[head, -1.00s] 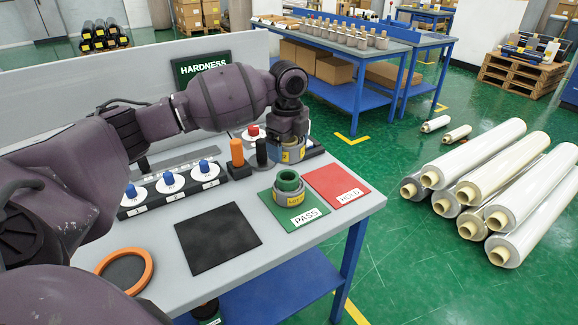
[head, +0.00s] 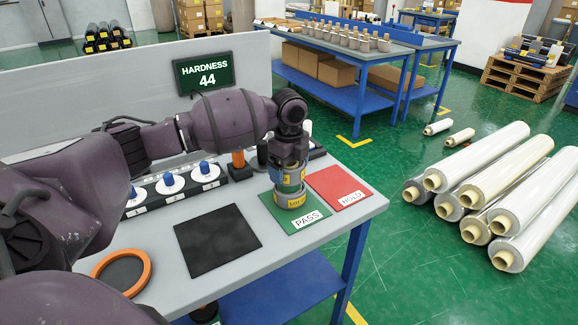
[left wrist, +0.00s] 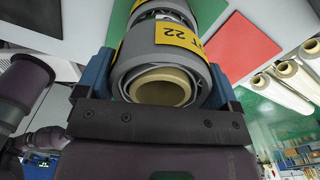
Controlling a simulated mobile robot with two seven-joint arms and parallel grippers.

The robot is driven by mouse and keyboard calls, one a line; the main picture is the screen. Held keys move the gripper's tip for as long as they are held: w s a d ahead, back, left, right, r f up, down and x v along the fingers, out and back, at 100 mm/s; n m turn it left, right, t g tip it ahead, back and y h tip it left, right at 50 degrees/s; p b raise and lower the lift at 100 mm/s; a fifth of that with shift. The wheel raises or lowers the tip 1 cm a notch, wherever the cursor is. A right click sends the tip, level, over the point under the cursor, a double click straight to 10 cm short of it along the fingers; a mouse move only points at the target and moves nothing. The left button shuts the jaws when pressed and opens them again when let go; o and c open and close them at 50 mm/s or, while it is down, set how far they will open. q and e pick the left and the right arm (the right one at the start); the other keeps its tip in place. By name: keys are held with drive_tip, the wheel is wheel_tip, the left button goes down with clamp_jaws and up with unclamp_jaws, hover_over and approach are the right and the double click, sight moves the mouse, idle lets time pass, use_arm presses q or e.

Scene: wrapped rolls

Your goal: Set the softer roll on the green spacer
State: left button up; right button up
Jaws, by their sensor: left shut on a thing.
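My left gripper (head: 289,163) is shut on a grey wrapped roll (head: 287,173) with a yellow label and a tan core. In the left wrist view the roll (left wrist: 137,55) sits between the blue fingers, its label ending in "22". The held roll is right above the green spacer (head: 291,187); whether they touch I cannot tell. The spacer rests on another grey roll with a yellow label (head: 292,202), upright on the green PASS mat (head: 312,213). My right gripper is not in view.
The red HOLD mat (head: 340,186) lies empty to the right. A black pad (head: 216,239) and an orange ring (head: 121,270) lie in front. Blue-knobbed white dials (head: 171,182) and an orange post (head: 239,162) stand behind. The HARDNESS display (head: 205,76) reads 44.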

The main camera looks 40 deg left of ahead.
use_arm(q)
drive_tip(key=o, duration=0.6)
drive_tip(key=shift+f, duration=0.1)
drive_tip(key=shift+o, duration=1.2)
wheel_tip(320, 180, up, 13)
drive_tip(key=p, duration=0.1)
drive_tip(key=shift+f+p, duration=0.15)
drive_tip(key=shift+p, duration=0.25)
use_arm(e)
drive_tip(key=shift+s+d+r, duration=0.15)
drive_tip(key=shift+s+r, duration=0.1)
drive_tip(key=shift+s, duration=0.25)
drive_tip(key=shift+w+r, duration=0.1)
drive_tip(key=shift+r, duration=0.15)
